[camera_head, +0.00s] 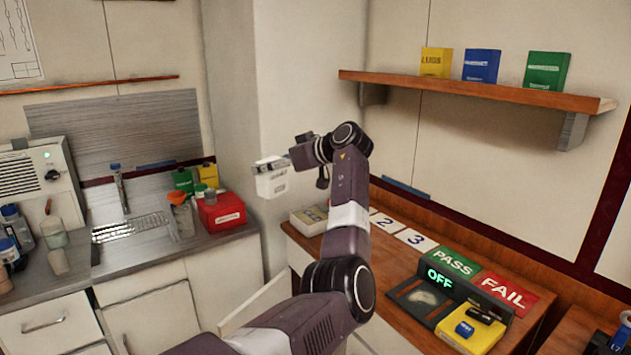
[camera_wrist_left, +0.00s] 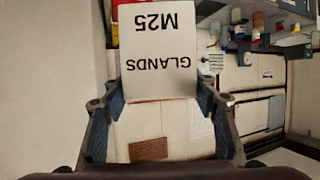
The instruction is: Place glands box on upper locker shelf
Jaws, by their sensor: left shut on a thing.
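The white glands box (camera_wrist_left: 160,50) fills the upper middle of the left wrist view, its "GLANDS M25" label upside down. My left gripper (camera_wrist_left: 158,98) is shut on it, with a finger along each side. In the head view the same white box (camera_head: 272,181) hangs in the air at the end of my left gripper (camera_head: 284,162), in front of the pale wall corner. It is clear of the counters below. I cannot make out a locker or its upper shelf in either view. My right gripper is not in view.
A wooden wall shelf (camera_head: 450,88) at right carries yellow, blue and green boxes. Below it, a wooden bench (camera_head: 390,262) holds numbered cards, PASS and FAIL plates and a tester reading OFF. A red box (camera_head: 221,212) and bottles stand on the left counter.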

